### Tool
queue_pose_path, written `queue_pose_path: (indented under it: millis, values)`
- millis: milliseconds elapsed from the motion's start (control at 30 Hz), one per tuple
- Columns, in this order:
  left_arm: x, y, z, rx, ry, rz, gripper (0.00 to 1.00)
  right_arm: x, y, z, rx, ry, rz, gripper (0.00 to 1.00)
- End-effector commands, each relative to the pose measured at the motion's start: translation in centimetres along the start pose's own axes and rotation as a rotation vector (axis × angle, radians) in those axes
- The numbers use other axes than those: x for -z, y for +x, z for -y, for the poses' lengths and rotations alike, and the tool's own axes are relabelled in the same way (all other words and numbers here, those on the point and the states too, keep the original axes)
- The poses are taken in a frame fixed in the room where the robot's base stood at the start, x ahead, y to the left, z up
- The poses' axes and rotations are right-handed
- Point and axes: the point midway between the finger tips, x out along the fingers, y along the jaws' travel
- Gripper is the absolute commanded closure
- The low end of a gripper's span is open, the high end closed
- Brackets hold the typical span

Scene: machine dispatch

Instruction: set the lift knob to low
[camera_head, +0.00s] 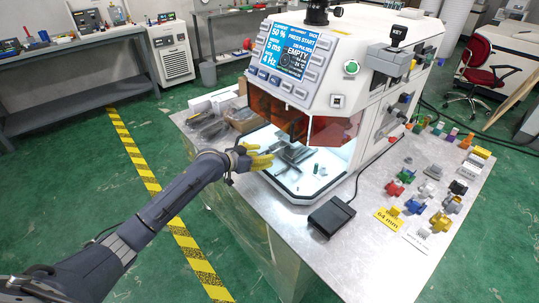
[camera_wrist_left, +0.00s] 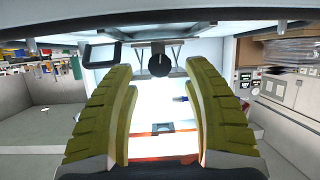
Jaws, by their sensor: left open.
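The white machine (camera_head: 348,60) stands on the metal table, its lit chamber open at the front. In the left wrist view a round black knob (camera_wrist_left: 159,65) with a small pale mark shows ahead, between my fingertips. It sits on a grey support with crossed struts; which setting the mark points at is too small to tell. My left gripper (camera_head: 262,158) has yellow fingers and is at the chamber's front left opening. In the left wrist view its fingers (camera_wrist_left: 158,75) are spread with nothing between them, apart from the knob. My right gripper is not in view.
An orange see-through shield (camera_head: 330,131) hangs over the opening. A black pedal (camera_head: 331,215) with a cable lies on the table in front. Several coloured parts (camera_head: 408,175) stand at the right. Grey packages (camera_head: 207,125) lie behind my left gripper.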

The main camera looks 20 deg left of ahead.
Motion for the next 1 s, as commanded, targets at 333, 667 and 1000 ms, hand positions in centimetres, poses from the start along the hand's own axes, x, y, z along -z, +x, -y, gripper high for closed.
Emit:
queue_pose_path:
  millis: [333,667,1000]
  values:
    - [0.0,3.4,0.0,-0.001,0.000,0.000,0.50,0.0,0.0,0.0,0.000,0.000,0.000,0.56]
    - [0.0,4.0,-0.1,-0.001,0.001,0.001,0.50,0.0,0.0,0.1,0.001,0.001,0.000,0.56]
    - [0.0,4.0,0.0,-0.001,0.001,0.001,0.71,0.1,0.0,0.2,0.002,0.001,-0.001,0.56]
